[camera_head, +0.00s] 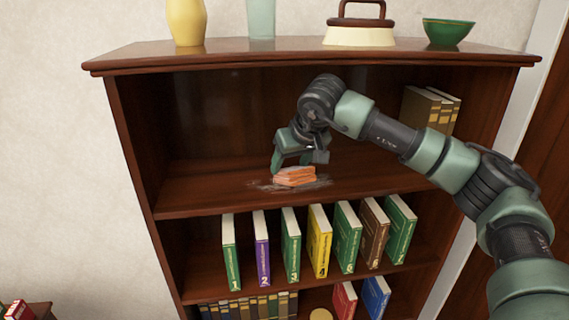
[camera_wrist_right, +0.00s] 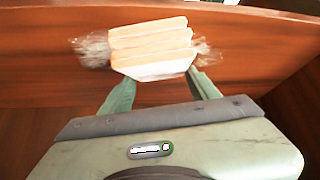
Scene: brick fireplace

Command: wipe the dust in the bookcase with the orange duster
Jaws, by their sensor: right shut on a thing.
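The orange duster (camera_head: 295,177) is on the upper shelf of the brown bookcase (camera_head: 200,204), near the shelf's front. A pale grey patch of dust (camera_head: 258,184) shows around the duster on both sides. My right gripper (camera_head: 293,163) reaches in from the right and is shut on the duster. In the right wrist view the duster (camera_wrist_right: 152,45) looks pale and ridged, between the two green fingers, with whitish dust (camera_wrist_right: 92,48) at its left and right. Dust under the duster is hidden. My left gripper is not in view.
Brown books (camera_head: 425,108) stand at the shelf's right, behind my arm. Numbered colored books (camera_head: 320,240) stand on the shelf below. The upper shelf's left part is clear.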

